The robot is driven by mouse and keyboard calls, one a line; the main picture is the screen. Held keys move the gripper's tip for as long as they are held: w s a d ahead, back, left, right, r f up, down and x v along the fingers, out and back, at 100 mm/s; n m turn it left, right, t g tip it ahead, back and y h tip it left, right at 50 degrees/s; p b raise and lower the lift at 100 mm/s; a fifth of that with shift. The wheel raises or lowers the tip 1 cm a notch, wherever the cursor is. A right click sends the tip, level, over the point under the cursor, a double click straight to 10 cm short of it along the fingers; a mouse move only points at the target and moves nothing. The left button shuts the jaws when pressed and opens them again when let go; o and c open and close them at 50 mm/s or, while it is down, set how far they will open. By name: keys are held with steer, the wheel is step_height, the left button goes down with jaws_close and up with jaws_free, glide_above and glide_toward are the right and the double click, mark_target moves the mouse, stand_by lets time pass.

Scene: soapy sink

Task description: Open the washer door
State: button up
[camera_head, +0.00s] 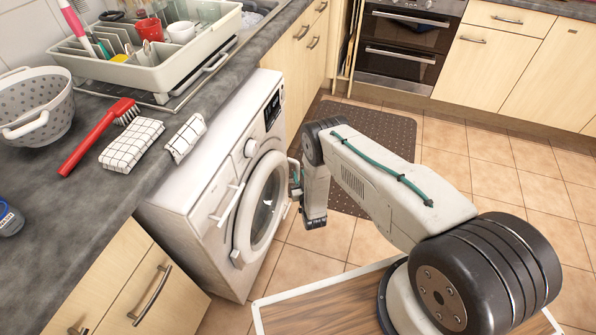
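The white washer (190,191) stands under the dark counter, its front facing right. Its round door (251,222) has a pale rim and dark glass, and looks closed, flat against the front; a small gap cannot be ruled out. A pale bar handle (228,203) shows on the front left of the door, and a small latch-like piece (237,259) is at the door's lower left. My gripper (293,181) is at the right side of the door, close to its rim. Contact cannot be told. Its fingers are small and partly hidden by my wrist, so their opening is unclear.
The counter (60,225) above holds a dish rack (150,75), a colander (36,105), a red brush (95,138) and folded checked cloths (131,145). Cabinets and an oven (402,47) stand behind. A brown mat (383,125) and tiled floor lie right of the washer.

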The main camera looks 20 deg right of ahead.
mark_target(298, 172)
steer(key=shift+w, duration=1.75)
steer(key=shift+c, duration=0.2)
steer(key=shift+d, duration=0.1)
jaws_close()
